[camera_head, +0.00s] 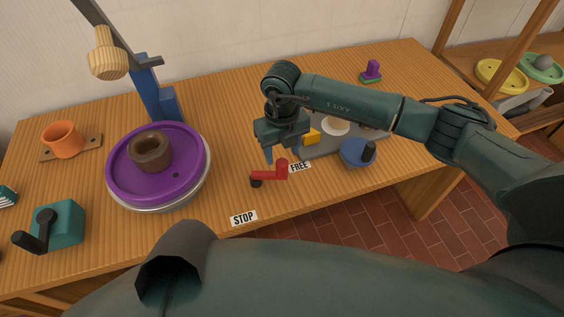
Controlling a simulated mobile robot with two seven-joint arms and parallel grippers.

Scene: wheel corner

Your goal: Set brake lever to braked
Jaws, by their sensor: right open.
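The red brake lever (270,175) lies near the front of the wooden table, with a dark piece under its left end. Its raised right end is close to the label FREE (299,167). My left gripper is not in view.
A purple wheel (185,180) with a brown lump of clay (150,151) stands left of the lever. A grey tray (345,146) and a blue bowl (358,153) are to the right. A teal crank box (58,226) sits at the front left. Bare table lies between wheel and lever.

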